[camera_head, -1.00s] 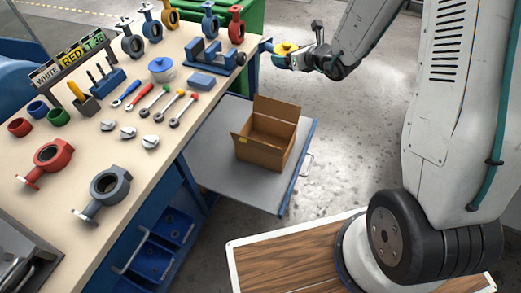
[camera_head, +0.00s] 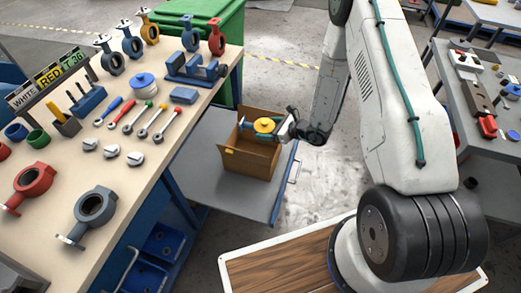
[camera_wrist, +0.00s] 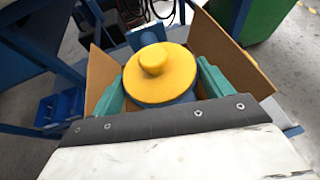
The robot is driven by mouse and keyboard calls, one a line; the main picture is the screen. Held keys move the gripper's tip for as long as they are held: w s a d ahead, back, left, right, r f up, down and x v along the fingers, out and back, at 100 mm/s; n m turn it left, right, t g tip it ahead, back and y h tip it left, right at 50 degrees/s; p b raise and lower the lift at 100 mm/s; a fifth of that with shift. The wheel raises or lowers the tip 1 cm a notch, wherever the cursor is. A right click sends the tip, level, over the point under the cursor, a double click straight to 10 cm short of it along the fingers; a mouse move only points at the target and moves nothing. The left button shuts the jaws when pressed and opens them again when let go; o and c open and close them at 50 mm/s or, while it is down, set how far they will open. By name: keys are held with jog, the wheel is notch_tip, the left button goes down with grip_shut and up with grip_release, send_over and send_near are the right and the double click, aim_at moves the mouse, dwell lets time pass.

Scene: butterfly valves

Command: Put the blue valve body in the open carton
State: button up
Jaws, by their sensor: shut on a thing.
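My gripper (camera_head: 287,128) is shut on a yellow-topped blue piece (camera_head: 265,125). In the wrist view this piece (camera_wrist: 155,78) shows a round yellow top with a knob and some blue below, between the teal fingers (camera_wrist: 160,88). Most of its lower part is hidden. The open carton (camera_head: 248,160) stands on a grey shelf beside the bench; its flaps (camera_wrist: 235,52) show on both sides of the piece in the wrist view. The piece is over or within the carton mouth; I cannot tell its exact height. A blue ring-shaped valve body (camera_head: 190,38) stands at the back of the bench.
The grey shelf (camera_head: 232,195) has bare room around the carton. A green bin (camera_head: 215,12) stands behind; another table (camera_head: 480,110) is at the right.

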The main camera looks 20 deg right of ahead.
notch_tip(320, 180, down, 8)
jog(key=shift+r, duration=0.15)
dwell(0.3)
jog(key=shift+f, duration=0.35)
jog(key=shift+f, duration=0.25)
jog(key=o, duration=1.4)
